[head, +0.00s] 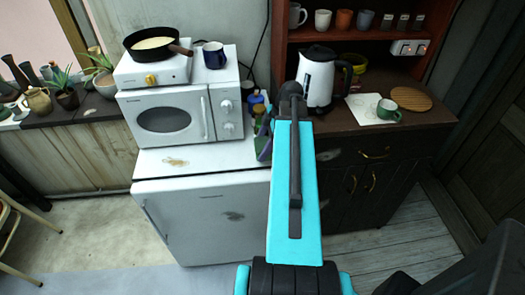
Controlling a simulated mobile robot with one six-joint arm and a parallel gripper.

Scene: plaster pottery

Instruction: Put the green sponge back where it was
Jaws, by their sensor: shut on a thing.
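My arm rises through the middle of the view, and its light blue link covers what lies behind it. My gripper is hidden behind this arm, so its fingers and anything between them do not show. A small dark bluish and green thing (263,148) shows at the left edge of the link, by the right end of the white fridge's top. It is too small and too covered to tell whether it is the green sponge. No other sponge can be made out.
The white fridge (215,222) carries a microwave (168,118); a pan (155,44) and blue mug (214,55) stand above. A blue container (256,104) is beside the microwave. The dark cabinet (345,140) holds a kettle (318,78), green cup (388,110) and round wooden mat (411,99).

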